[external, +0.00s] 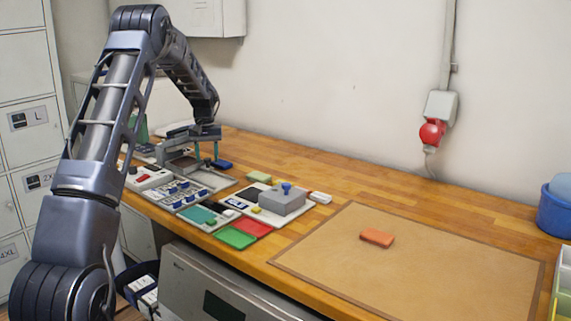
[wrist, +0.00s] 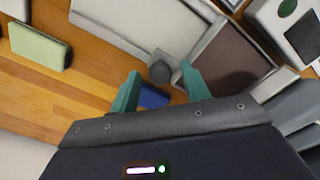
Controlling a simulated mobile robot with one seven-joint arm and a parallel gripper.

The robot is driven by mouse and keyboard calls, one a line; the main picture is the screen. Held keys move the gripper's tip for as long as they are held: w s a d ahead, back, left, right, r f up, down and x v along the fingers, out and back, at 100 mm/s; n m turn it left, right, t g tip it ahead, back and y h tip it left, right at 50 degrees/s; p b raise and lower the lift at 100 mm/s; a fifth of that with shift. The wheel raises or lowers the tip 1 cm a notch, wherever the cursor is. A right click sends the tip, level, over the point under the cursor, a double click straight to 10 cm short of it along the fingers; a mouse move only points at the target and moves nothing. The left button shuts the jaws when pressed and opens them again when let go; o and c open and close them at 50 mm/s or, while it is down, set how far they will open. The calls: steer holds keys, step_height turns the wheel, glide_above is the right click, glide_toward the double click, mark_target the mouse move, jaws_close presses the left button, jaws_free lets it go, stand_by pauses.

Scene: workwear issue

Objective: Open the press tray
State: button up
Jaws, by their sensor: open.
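My gripper (external: 206,154) is open, with its teal fingers pointing down at the far left part of the bench, beside the grey press (external: 178,158). The knob sits at the corner of a pale-rimmed dark panel (wrist: 228,62), which may be the press tray. The arm and gripper hide part of the press in the external view, and I cannot tell how far the tray is out.
A blue block (external: 222,164) lies close to my fingers. An orange block (external: 377,237) lies on the brown mat (external: 440,270). The back wall is close behind.

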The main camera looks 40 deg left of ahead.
jaws_close()
steer(key=d, duration=1.2)
jaws_free()
steer(key=shift+r, duration=0.15)
step_height(320, 180, up, 11)
steer(key=shift+f, duration=0.2)
